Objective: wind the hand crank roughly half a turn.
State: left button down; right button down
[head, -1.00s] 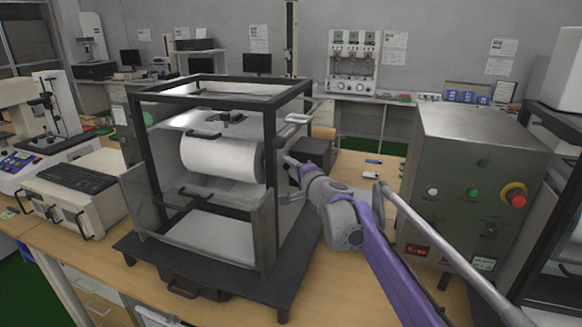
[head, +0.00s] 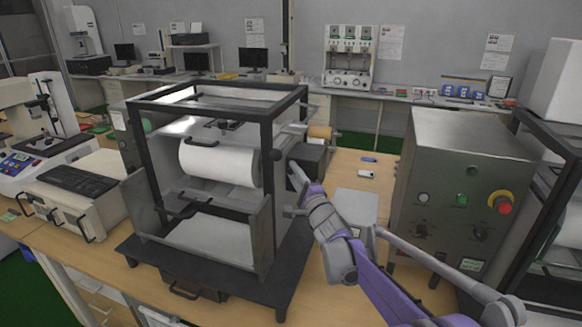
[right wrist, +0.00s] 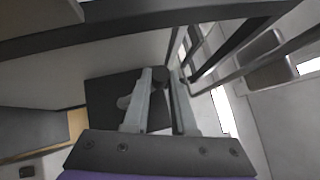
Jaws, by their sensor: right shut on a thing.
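The machine with the white roller (head: 215,163) stands in a black open frame (head: 267,150) left of the middle in the head view. My right gripper (head: 292,168) is at the right side of this frame. In the right wrist view its two grey fingers (right wrist: 161,92) are closed on a dark round grip (right wrist: 162,76), which looks like the handle of the hand crank. The crank's arm and axle are hard to make out, largely hidden by the frame and my gripper. My left gripper is not in view.
A grey control box (head: 462,185) with a red stop button (head: 502,204) stands to the right of my right arm. A beige box with a keyboard (head: 72,180) stands at the left. A dark box (head: 306,158) lies behind my gripper. Some bench top (head: 352,165) is bare.

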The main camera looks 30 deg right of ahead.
jog(key=shift+s+d+m+t+h+p, duration=0.25)
jog(key=shift+m+t+h+p, duration=0.15)
jog(key=shift+m+t, duration=0.3)
jog(key=c, duration=0.7)
grip_release()
jog(key=shift+c, duration=0.2)
jog(key=shift+s, duration=0.15)
jog(key=b+v, duration=0.1)
jog(key=v, duration=0.9)
jog(key=shift+s+b, duration=0.3)
jog(key=shift+b, duration=0.05)
